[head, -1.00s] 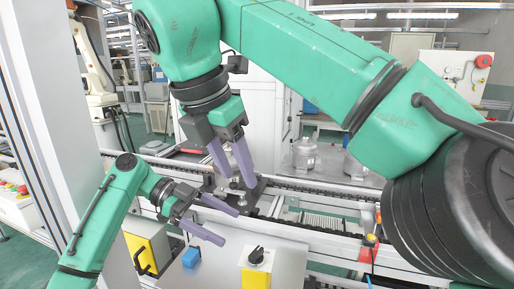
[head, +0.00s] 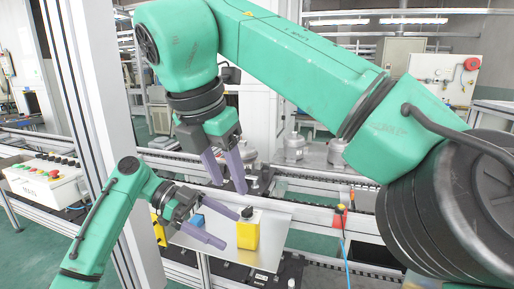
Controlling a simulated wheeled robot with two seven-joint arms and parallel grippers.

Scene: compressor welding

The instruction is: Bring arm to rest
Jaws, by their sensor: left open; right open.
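My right gripper (head: 226,172) hangs from the large green arm that crosses the picture from the right. Its two purple fingers are apart and point down, with nothing between them, in front of the conveyor line. My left gripper (head: 230,228) is lower, on the green arm at the left. Its purple fingers are apart and point right, over a grey panel (head: 272,245). A yellow switch box (head: 247,235) with a black knob stands just right of the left fingertips. I cannot tell whether they touch it.
A conveyor (head: 300,180) runs across behind the grippers, with metal compressors (head: 337,150) beyond it. A white control box (head: 45,180) with coloured buttons stands at the left beside a white post (head: 112,130).

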